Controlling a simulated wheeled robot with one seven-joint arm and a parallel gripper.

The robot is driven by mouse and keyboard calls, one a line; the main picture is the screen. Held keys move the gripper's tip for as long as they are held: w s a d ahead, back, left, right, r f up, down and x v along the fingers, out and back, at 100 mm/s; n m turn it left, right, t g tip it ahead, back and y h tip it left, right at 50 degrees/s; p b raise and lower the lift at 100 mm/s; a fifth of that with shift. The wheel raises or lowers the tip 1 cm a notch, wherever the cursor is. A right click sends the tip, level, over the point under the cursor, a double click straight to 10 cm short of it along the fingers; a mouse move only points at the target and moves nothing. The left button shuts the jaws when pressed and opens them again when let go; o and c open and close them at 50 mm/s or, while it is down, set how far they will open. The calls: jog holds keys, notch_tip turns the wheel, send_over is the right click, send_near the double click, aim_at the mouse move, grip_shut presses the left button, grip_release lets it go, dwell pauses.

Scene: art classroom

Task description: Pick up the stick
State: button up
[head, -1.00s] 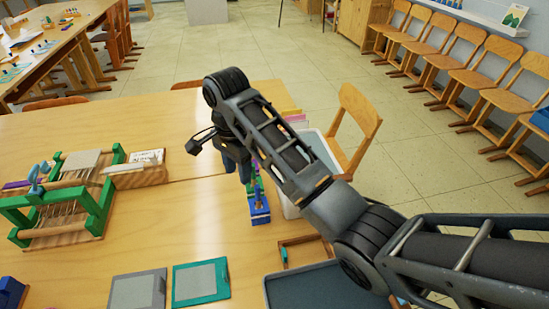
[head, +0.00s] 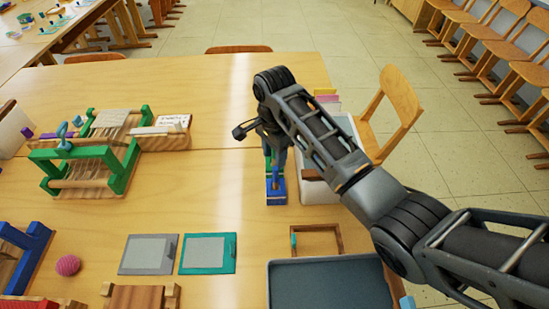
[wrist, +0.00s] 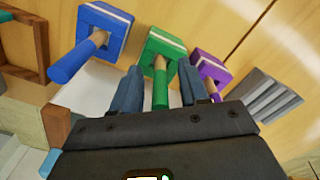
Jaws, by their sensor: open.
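In the wrist view, three sticks stand in square blocks of their own colour: a blue stick (wrist: 75,60), a green stick (wrist: 160,85) and a purple stick (wrist: 208,75). My gripper (wrist: 159,68) is open, with one finger on each side of the green stick. The blue and purple sticks are outside the fingers. I cannot tell whether a finger touches the green stick. In the head view, my gripper (head: 275,152) is over the row near the table's right edge. The blue block (head: 276,190) shows below it; my arm hides most of the rest.
A pale bin (head: 318,191) stands right beside the row. A small wooden frame (head: 318,254) and a dark tray (head: 330,285) are nearer me. A green loom (head: 90,165) and two tablets (head: 148,254) are to the left. The table between is clear.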

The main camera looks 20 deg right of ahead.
jog(key=shift+f, duration=0.3)
jog(key=shift+c, duration=0.2)
grip_shut()
